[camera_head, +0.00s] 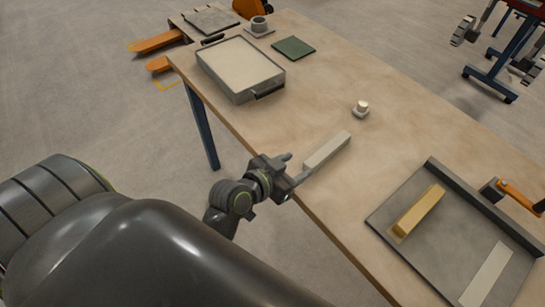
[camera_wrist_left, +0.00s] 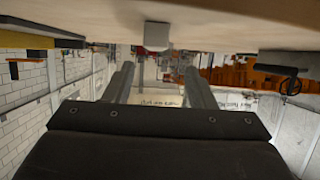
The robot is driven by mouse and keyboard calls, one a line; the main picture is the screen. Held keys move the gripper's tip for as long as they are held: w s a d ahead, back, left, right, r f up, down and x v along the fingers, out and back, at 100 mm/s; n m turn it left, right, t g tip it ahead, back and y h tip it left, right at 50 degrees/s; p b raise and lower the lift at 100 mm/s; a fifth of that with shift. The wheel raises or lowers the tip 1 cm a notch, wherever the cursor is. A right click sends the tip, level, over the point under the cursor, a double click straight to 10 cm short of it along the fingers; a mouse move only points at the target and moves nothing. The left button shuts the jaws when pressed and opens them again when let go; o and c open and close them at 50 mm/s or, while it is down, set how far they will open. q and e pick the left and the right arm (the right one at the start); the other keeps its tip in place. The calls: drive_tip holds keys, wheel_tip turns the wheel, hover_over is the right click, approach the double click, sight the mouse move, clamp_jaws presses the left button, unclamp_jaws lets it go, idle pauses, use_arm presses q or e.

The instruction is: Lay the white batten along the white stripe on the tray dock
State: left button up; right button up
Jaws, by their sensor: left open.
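The white batten (camera_head: 327,151) lies on the table near its front edge, apart from the dock. My left gripper (camera_head: 297,166) is open at the batten's near end, its fingers pointing along the batten. In the left wrist view the picture is upside down; the batten's end (camera_wrist_left: 157,36) shows beyond the gap between the open fingers (camera_wrist_left: 158,78). Whether the fingers flank the batten I cannot tell. The grey tray dock (camera_head: 433,217) is at the right. Its white stripe (camera_head: 487,273) is bare. A yellow batten (camera_head: 418,211) lies on the dock's left part. My right gripper is not in view.
A grey tray of pale sand (camera_head: 238,92) with a dark handle stands at the far left. A small white-topped knob (camera_head: 361,108) stands beyond the batten. A green pad (camera_head: 294,47) lies farther back. An orange-handled crank (camera_head: 517,194) adjoins the dock. Table between batten and dock is clear.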

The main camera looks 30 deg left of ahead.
use_arm(q)
drive_tip(key=v, duration=0.7)
drive_tip(key=shift+s+b, duration=0.25)
drive_tip(key=shift+b, duration=0.1)
drive_tip(key=shift+a+r, duration=0.1)
drive_tip(key=shift+a, duration=0.05)
